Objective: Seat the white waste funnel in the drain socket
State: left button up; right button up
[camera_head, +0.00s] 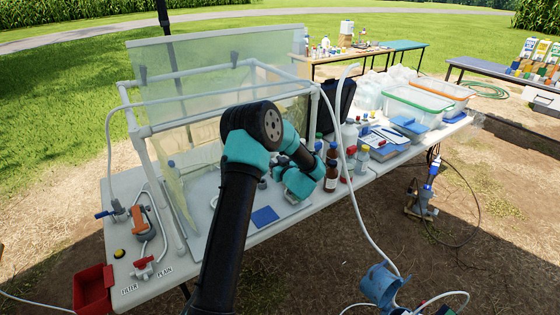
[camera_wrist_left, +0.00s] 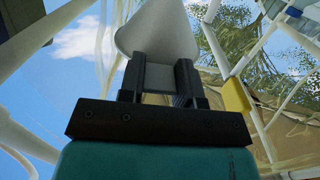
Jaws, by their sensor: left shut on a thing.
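The white waste funnel (camera_wrist_left: 158,28) shows in the left wrist view as a pale cone between the two black fingers. My left gripper (camera_wrist_left: 160,78) is shut on it. In the head view my left arm reaches over the front of the white table (camera_head: 160,290), with its teal wrist above the table near the clear-walled frame enclosure (camera_head: 215,80). The funnel cannot be made out there, as my arm covers that area. I cannot pick out the drain socket in either view. My right gripper is not in view.
Brown and white bottles (camera_head: 331,170) stand just right of my wrist. A blue square (camera_head: 265,216) lies at the table's front. A red bin (camera_head: 93,290) and valve fittings (camera_head: 143,268) are at the left. A white hose (camera_head: 357,190) hangs over the front edge.

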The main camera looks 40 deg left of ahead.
pick_arm(q)
jog(key=shift+s+a+r+g, duration=0.15)
jog(key=shift+a+g, duration=0.1)
jog(key=shift+a, duration=0.4)
jog(key=shift+s+a+f+g, duration=0.1)
jog(key=shift+a+g, duration=0.15)
jog(key=shift+a, duration=0.35)
jog(key=shift+f, duration=2.85)
jog(key=shift+f, duration=0.85)
jog(key=shift+r, duration=0.55)
jog(key=shift+f, duration=1.05)
dwell(1.4)
